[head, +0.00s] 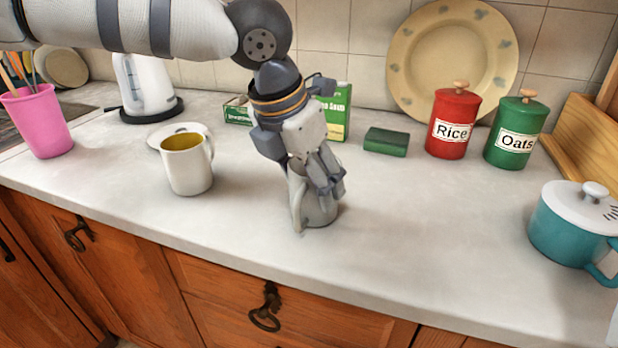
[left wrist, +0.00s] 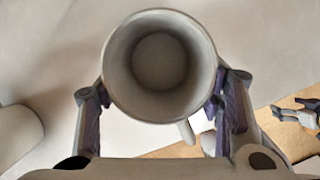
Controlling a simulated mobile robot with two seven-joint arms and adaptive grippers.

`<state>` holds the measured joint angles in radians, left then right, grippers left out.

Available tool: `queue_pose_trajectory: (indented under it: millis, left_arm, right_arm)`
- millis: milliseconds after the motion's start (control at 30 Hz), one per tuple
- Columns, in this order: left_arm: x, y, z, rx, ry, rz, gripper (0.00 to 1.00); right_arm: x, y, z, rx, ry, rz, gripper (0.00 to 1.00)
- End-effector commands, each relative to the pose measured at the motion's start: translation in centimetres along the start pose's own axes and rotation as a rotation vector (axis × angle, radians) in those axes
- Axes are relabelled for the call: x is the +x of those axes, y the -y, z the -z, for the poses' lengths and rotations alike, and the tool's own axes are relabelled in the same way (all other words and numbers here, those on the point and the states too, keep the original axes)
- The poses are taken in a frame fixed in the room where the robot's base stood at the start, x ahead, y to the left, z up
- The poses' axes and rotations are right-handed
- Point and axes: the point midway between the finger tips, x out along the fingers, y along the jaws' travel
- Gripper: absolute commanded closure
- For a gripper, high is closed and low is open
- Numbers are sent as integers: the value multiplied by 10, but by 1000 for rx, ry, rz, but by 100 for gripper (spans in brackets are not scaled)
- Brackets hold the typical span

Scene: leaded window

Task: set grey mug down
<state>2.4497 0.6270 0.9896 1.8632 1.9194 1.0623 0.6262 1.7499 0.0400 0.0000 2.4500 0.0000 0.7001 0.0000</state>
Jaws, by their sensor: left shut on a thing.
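The grey mug (head: 318,213) is upright at the middle of the countertop in the head view, its base at or very close to the surface; I cannot tell whether it touches. My left gripper (head: 326,182) comes down from above and is shut on the mug, hiding much of its upper part. In the left wrist view the mug (left wrist: 160,65) shows from above, empty, with the left gripper's fingers (left wrist: 163,103) on both sides of its wall and its handle towards the bottom.
A white mug with a yellow inside (head: 188,168) stands to the left. A green sponge (head: 386,142), a red Rice canister (head: 453,124) and a green Oats canister (head: 514,133) are behind to the right. A teal pot (head: 566,233) stands far right. Counter (head: 420,225) between is clear.

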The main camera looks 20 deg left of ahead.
Motion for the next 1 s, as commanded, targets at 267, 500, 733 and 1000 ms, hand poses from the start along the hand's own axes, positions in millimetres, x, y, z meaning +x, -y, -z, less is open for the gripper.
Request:
queue_pose_trajectory:
  millis: [267, 500, 733, 1000]
  left_arm:
    - [1, 0, 0, -1, 4, -1, 78]
    - [2, 0, 1, -1, 3, 0, 19]
    - [1, 0, 0, -1, 3, 0, 19]
    - [-58, 0, -2, -1, 10, -2, 19]
  right_arm:
    - [0, 0, 0, 0, -2, 0, 26]
    - [0, 0, 0, 0, -2, 0, 26]
    - [0, 0, 0, 0, -1, 0, 26]
    - [0, 0, 0, 0, 0, 0, 26]
